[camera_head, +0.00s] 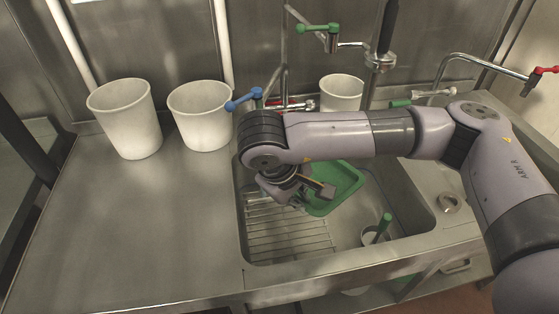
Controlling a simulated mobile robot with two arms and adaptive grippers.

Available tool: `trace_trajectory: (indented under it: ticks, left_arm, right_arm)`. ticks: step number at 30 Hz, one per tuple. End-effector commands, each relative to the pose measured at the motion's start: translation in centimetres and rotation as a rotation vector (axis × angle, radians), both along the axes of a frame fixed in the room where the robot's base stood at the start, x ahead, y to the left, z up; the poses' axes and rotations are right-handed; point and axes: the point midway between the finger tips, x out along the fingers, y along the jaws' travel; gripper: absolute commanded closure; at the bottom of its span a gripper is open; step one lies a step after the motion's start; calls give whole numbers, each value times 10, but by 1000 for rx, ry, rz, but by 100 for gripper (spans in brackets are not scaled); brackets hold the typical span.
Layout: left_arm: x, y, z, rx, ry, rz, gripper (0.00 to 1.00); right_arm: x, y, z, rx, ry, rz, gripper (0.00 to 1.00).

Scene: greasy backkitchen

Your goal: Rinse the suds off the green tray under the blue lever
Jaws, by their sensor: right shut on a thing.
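The green tray (347,187) is tilted inside the sink basin, and my right arm and gripper hide part of it. My right gripper (312,195) is over the basin, shut on the near left edge of the tray. Suds cannot be made out on the part of the tray that shows. The blue lever (243,100) is behind the basin at its back left, just behind my right wrist. The outlet belonging to the blue lever is hidden by my arm. My left gripper is out of view.
Other levers are a green one (318,28) high at the back and a red one (540,73) at the right. A wire rack (285,232) and a green-handled thing (383,226) are in the basin.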

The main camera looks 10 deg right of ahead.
Motion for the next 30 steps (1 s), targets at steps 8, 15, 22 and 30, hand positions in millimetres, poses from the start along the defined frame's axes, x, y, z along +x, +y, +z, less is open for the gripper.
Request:
trace_trajectory:
  ticks: [8,15,22,30]
  left_arm:
    - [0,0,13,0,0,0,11]
    - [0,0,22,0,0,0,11]
    - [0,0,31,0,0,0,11]
    - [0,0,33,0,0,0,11]
  right_arm:
    - [1,0,31,1,-3,0,100]
    - [0,0,55,0,-2,0,100]
    - [0,0,78,1,-2,1,100]
    - [0,0,85,0,-1,0,100]
